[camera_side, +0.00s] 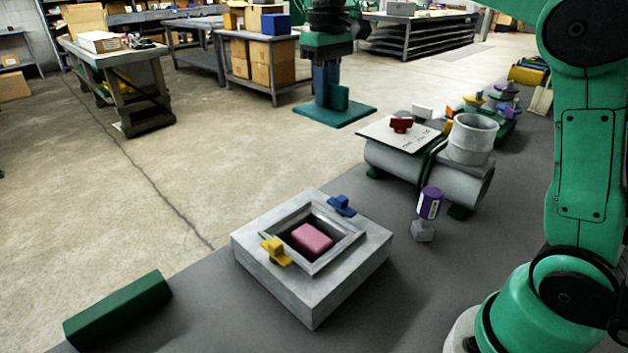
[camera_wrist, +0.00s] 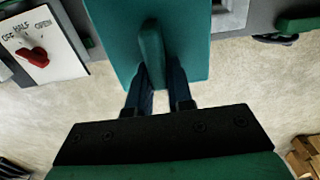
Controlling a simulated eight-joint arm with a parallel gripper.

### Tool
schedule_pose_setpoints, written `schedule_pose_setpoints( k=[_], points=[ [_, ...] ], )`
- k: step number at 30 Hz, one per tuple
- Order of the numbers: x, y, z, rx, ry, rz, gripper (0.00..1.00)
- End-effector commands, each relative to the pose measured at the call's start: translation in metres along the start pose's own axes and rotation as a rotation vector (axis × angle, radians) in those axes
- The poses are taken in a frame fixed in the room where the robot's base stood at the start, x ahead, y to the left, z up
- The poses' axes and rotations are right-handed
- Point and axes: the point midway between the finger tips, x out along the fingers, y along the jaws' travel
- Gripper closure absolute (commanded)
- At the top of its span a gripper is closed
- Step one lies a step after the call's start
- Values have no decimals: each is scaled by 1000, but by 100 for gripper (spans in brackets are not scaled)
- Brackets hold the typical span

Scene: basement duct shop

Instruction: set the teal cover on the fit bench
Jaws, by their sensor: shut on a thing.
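The teal cover (camera_side: 345,117) is a flat square plate with an upright fin-shaped handle. My gripper (camera_side: 327,85) points down and is shut on this handle. In the wrist view the dark blue fingers of my gripper (camera_wrist: 160,88) pinch the fin, and the teal cover (camera_wrist: 195,50) hides much of what is below. The cover looks level, held up with floor behind it in the side view. The grey bench (camera_side: 195,310) runs along the front. On it sits a square grey block with a framed opening (camera_side: 312,285), and a pink block (camera_side: 311,239) lies inside.
A yellow clip (camera_side: 273,251) and a blue clip (camera_side: 341,205) sit on the frame's rim. A green bar (camera_side: 118,310) lies at left. Grey ducting (camera_side: 465,180), a white plate with a red knob (camera_side: 401,124), and a purple-topped piece (camera_side: 430,203) stand to the right.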

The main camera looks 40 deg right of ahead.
Motion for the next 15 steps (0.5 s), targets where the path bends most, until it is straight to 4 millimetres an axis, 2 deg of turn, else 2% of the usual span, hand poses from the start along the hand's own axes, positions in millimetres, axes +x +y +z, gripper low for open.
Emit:
schedule_pose_setpoints(
  k=[1, 3, 6, 10, 15],
  points=[
    [7, 23, -4, 12, 0, 0, 100],
    [15, 49, -7, 10, 0, 0, 100],
    [24, 78, -7, 6, 0, 0, 100],
    [34, 98, -7, 1, 0, 0, 100],
    [63, 100, -6, -2, 0, 0, 100]
  ],
)
